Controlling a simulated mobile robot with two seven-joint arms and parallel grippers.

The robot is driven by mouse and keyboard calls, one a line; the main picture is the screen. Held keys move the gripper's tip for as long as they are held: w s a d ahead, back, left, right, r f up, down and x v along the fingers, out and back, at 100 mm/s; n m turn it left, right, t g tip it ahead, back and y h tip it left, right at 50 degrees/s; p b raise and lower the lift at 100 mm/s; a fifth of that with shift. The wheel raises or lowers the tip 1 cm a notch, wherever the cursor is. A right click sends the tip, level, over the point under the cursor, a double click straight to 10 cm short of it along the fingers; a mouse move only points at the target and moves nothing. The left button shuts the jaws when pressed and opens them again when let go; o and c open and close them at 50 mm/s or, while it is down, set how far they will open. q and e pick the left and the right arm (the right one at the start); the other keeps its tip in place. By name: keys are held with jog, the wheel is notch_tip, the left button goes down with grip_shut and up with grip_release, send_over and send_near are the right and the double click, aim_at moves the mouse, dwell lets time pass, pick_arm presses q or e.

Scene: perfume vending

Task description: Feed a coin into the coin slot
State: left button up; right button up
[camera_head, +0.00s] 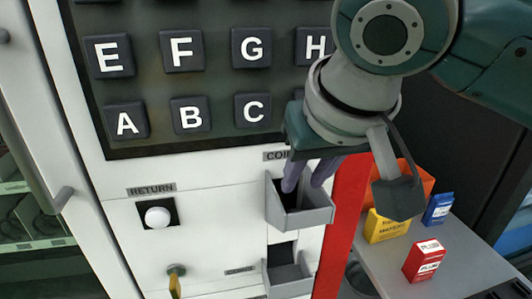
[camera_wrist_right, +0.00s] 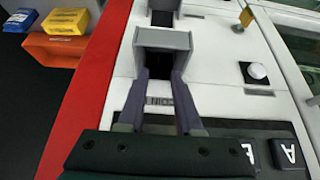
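The grey coin box (camera_head: 305,213), with a dark inside, sticks out from the white machine panel below a label starting "COI" (camera_head: 277,156). It also shows in the right wrist view (camera_wrist_right: 164,40). My right gripper (camera_head: 305,185) reaches down from above, its two purple fingers spread at the mouth of the box. In the right wrist view the fingers (camera_wrist_right: 162,75) stand apart at the box's near edge, with only panel and label seen between them. I see no coin in either view. My left gripper is not in view.
A second grey box (camera_head: 289,278) sits below. A white round return button (camera_head: 157,217) and a brass key-like piece (camera_head: 175,281) are at the left. Letter keys (camera_head: 190,114) are above. A red strip (camera_head: 344,215) borders a grey table (camera_head: 465,262) with small cartons (camera_head: 425,261).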

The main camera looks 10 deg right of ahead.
jog(key=shift+o, duration=0.3)
jog(key=v, duration=1)
jog(key=shift+p, duration=0.35)
jog(key=shift+f, duration=0.1)
